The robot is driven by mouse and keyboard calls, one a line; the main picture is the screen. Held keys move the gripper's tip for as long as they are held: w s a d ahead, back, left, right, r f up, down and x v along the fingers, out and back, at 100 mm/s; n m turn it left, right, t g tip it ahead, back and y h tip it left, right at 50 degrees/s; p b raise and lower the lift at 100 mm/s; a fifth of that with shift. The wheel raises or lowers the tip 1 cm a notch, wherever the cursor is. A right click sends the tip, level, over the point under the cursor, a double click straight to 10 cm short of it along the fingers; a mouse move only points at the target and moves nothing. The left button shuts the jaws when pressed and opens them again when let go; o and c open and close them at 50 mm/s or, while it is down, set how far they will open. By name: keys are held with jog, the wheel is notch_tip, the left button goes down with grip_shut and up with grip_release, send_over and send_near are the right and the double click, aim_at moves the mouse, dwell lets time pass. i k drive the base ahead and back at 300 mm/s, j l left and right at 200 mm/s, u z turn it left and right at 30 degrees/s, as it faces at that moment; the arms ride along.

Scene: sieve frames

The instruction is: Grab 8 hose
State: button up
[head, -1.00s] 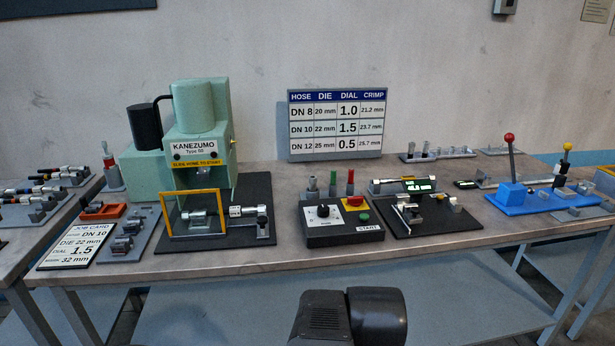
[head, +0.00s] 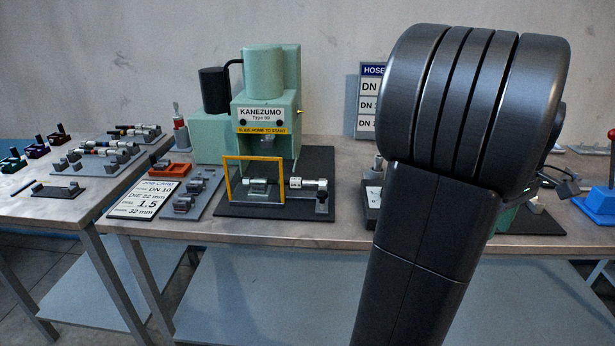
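Several short hose pieces with metal end fittings lie in grey racks on the left table. One hose rack (head: 68,166) is nearer and another hose rack (head: 118,141) is farther back. The size marks are too small to read, so I cannot tell which hose is the 8. My arm fills the right of the view. A dark part that looks like my gripper (head: 565,184) shows just past its right edge, far from the hose racks. Its fingers are mostly hidden and I cannot tell whether they are open.
The green crimping press (head: 265,90) stands on the middle table with a yellow-framed guard. A job card (head: 146,200) reading DN 10 and a grey die tray (head: 205,180) lie left of it. The wall chart (head: 370,70) is partly hidden by my arm. A floor gap separates the tables.

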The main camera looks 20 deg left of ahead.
aim_at(295, 183)
jog(key=i+u, duration=0.15)
jog(key=i, duration=0.35)
jog(key=i+l+u, duration=0.2)
jog(key=i, duration=0.35)
jog(key=j+u, duration=0.1)
jog(key=u, duration=1.55)
